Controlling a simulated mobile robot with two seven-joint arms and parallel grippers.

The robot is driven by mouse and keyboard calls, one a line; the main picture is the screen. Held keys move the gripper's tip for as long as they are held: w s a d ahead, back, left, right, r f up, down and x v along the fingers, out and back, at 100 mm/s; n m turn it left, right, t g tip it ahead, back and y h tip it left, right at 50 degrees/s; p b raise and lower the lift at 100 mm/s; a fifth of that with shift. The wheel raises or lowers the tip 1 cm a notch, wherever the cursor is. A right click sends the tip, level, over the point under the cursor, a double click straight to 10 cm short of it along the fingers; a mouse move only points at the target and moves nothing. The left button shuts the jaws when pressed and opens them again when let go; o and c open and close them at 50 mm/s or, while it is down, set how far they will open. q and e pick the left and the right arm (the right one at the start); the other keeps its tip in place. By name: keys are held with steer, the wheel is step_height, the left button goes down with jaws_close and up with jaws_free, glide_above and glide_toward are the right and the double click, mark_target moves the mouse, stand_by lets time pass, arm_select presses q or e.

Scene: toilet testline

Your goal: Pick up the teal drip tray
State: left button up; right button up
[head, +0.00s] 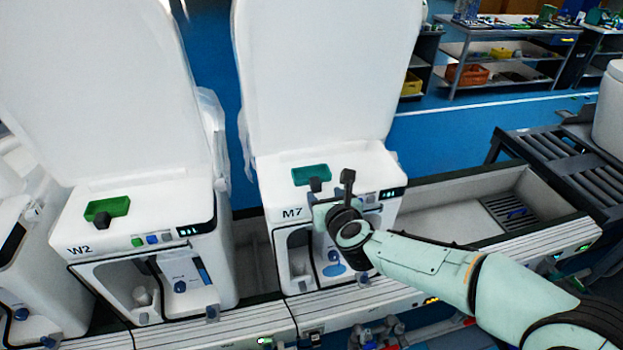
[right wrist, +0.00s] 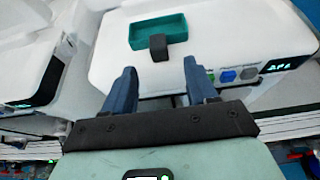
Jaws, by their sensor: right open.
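The teal drip tray (head: 311,174) is a shallow open rectangular tray on the white top of the machine marked M7. It also shows in the right wrist view (right wrist: 145,37), with a dark tab (right wrist: 159,47) at its front edge. My right gripper (head: 331,184) is over the front of this machine, close to the tray's near side. In the right wrist view its two fingers (right wrist: 160,72) are spread apart and empty. The tab appears between and beyond the fingertips, with no visible contact. My left gripper is out of view.
A green tray (head: 107,208) sits on the neighbouring machine W2 (head: 145,235). A tall white upright panel (head: 320,70) rises behind the teal tray. Buttons and a display (head: 388,193) are on M7's front right. An empty bay (head: 450,215) lies to the right.

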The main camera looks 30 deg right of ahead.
mark_target(317, 186)
steer(key=x, duration=0.6)
steer(key=shift+r, duration=0.25)
steer(key=shift+a, duration=0.1)
jaws_close()
steer(key=shift+r, duration=0.1)
